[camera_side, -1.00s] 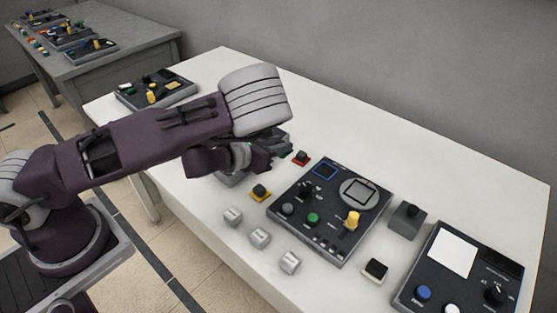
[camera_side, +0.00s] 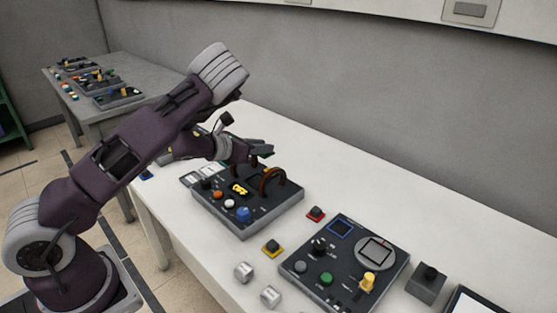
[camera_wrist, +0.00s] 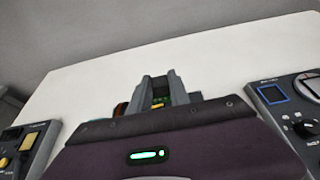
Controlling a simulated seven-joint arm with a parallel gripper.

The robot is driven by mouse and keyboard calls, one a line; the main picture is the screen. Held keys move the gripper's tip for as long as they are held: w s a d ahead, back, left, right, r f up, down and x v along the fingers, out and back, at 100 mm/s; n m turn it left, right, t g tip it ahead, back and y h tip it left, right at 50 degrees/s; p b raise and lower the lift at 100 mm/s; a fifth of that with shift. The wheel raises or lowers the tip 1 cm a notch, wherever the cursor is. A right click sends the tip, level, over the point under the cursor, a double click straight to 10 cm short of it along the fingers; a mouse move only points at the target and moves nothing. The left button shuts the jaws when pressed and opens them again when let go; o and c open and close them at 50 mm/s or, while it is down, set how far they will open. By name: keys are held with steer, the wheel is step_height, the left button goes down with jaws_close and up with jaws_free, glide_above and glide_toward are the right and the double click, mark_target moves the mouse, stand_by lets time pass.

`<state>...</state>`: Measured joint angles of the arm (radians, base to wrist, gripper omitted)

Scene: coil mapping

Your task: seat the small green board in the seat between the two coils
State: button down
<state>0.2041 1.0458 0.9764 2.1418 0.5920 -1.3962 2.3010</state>
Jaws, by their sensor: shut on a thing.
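The coil panel (camera_side: 262,217) is a dark box with knobs and a yellow display on the table. Reddish-brown coil arches (camera_side: 282,172) stand at its back right. A dark patch lies between the arches, and I cannot make out the seat clearly. My gripper (camera_side: 262,150) is above and behind the arches, partly hidden by my wrist. In the wrist view my gripper (camera_wrist: 162,90) is shut on the small green board (camera_wrist: 161,101), which shows as a narrow green strip between the fingers. A brown coil edge (camera_wrist: 120,109) shows just left of the fingers. The board cannot be made out in the side view.
A second dark panel (camera_side: 336,288) with knobs stands to the right. A red-based button (camera_side: 315,214), a yellow-based button (camera_side: 272,248) and grey cubes (camera_side: 244,271) lie around it. A grey switch box (camera_side: 426,284) is further right. The table behind the panels is clear.

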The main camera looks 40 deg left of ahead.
steer(key=a, duration=0.4)
glide_above(254, 184)
step_height(254, 184, down, 4)
steer(key=shift+a+f, duration=0.1)
steer(key=shift+f, duration=3.2)
steer(key=shift+f, duration=0.5)
steer(key=c, duration=0.7)
jaws_free()
steer(key=shift+o, duration=0.2)
step_height(254, 184, up, 7)
